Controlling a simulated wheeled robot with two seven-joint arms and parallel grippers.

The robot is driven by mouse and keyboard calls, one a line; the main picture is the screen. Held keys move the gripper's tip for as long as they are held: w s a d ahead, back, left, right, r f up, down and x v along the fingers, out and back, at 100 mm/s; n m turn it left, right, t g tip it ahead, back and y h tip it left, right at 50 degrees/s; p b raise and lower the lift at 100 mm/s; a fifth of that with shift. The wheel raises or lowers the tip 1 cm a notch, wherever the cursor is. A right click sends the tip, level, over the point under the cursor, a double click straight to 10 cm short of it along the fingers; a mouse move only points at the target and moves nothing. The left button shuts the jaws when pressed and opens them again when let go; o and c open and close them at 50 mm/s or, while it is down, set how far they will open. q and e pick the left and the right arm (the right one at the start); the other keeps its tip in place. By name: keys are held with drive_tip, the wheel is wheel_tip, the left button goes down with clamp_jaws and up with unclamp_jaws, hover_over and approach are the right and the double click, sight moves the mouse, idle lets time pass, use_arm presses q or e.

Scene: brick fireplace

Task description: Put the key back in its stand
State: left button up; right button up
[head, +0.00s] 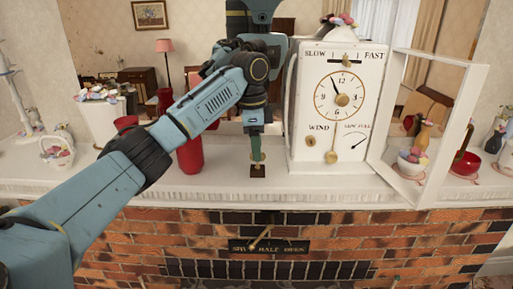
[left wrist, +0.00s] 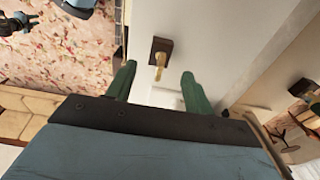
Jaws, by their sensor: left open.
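The small dark square stand (head: 257,172) is on the white mantel in front of the clock's left side. A brass key (left wrist: 160,62) appears to stand upright on it; the left wrist view shows the brown stand (left wrist: 161,45) under the key. My left gripper (head: 256,150) points down over the stand. Its green fingers (left wrist: 158,72) are open and apart, with the key seen between their tips and no clear grip on it. How fully the key is seated cannot be told. My right gripper is not in view.
A white clock (head: 300,110) stands right of the stand, its glazed door (head: 428,125) swung open to the right. A red vase (head: 190,155) is left of my gripper. A basket (head: 57,153) and a red pot (head: 465,163) stand farther out. The mantel's front strip is mostly clear.

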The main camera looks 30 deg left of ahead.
use_arm(q)
drive_tip(key=shift+r, duration=3)
drive_tip(key=shift+s+f, duration=0.1)
